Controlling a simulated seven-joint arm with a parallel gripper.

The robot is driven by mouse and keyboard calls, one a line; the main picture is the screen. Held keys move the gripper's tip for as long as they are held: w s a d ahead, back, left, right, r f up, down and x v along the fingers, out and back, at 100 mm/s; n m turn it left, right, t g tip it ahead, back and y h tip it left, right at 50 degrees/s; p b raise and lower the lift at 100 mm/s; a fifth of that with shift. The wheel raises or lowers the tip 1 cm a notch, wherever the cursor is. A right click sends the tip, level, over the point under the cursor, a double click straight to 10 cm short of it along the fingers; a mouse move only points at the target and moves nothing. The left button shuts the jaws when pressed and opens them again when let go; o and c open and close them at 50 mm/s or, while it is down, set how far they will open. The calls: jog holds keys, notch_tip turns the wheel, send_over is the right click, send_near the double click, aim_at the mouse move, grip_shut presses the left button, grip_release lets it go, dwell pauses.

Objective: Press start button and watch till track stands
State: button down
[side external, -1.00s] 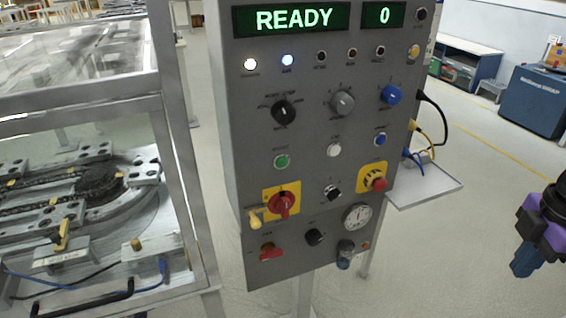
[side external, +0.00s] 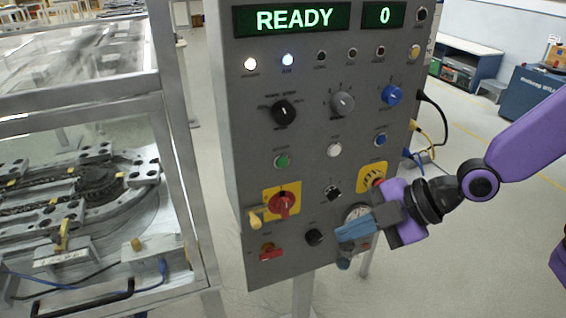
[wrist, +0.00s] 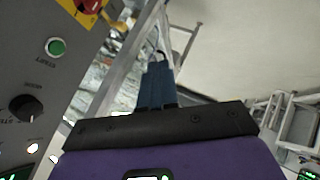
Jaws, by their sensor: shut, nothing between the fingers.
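The green start button (side external: 282,161) sits on the left half of the grey control panel (side external: 235,120); its label is too small to read surely. It also shows in the wrist view (wrist: 56,46) at the upper left. The display (side external: 292,18) reads READY and the counter (side external: 384,15) reads 0. The ring track (side external: 90,195) lies in the framed enclosure at the left. My gripper (side external: 345,233) is shut and empty, in front of the panel's lower right, below and right of the green button. Its blue fingers (wrist: 156,85) point away from the button in the wrist view.
My gripper partly hides a gauge (side external: 357,212) and the red stop knob (side external: 376,178). Cables hang at the panel's right side.

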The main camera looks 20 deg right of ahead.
aim_at(282, 162)
jog(key=w+a+r+n+t, duration=0.1)
jog(key=w+a+n+t, duration=0.1)
jog(key=w, duration=0.5)
jog(key=shift+w+a+r+t, duration=0.3)
jog(key=shift+a+t, duration=0.4)
jog(key=shift+t, duration=0.5)
jog(key=shift+w, duration=4.35)
jog(key=shift+w, duration=0.1)
jog(key=shift+w, duration=0.3)
